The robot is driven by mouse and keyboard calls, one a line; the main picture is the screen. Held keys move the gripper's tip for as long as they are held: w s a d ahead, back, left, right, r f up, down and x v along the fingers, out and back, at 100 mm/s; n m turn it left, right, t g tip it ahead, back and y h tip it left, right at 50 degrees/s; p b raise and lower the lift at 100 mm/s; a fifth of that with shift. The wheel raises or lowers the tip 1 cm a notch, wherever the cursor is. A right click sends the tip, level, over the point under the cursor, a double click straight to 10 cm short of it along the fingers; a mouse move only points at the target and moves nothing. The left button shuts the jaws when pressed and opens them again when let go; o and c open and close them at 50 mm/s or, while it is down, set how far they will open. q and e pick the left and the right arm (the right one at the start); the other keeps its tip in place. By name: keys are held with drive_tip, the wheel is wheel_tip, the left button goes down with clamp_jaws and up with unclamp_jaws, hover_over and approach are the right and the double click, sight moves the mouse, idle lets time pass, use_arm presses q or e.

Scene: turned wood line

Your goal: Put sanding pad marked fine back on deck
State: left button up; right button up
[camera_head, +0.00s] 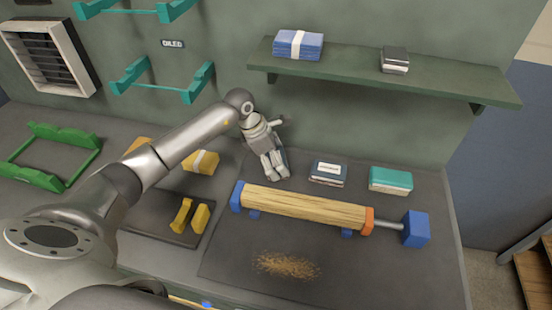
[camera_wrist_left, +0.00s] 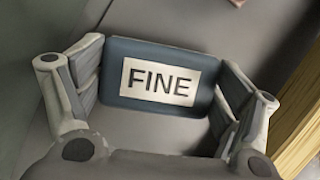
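The sanding pad marked FINE (camera_wrist_left: 116,60) is dark blue-grey with a white label, seen face-on in the left wrist view. My left gripper (camera_wrist_left: 158,85) has a finger against each side edge of it, with no clear gap. In the head view my left gripper (camera_head: 273,168) is low over the bench behind the wooden cylinder, and the pad is mostly hidden by the fingers. I cannot tell whether the pad touches the surface. The dark grey deck (camera_head: 225,262) spreads under the cylinder. My right gripper is not in view.
A wooden cylinder (camera_head: 300,208) lies between blue and orange holders. A dark labelled pad (camera_head: 328,173) and a teal pad (camera_head: 390,180) lie behind it. Sawdust (camera_head: 287,265) is in front. A shelf (camera_head: 380,77) bears a blue pack (camera_head: 298,45) and a grey block (camera_head: 395,60).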

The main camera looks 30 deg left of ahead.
use_arm(q)
drive_tip(key=shift+o, duration=1.3)
drive_tip(key=shift+r, duration=0.1)
drive_tip(key=shift+a+r, duration=0.1)
drive_tip(key=shift+r, duration=0.1)
drive_tip(key=b+v, duration=0.2)
drive_tip(key=v, duration=0.9)
drive_tip(key=shift+r, duration=0.35)
drive_tip(key=shift+s, duration=0.1)
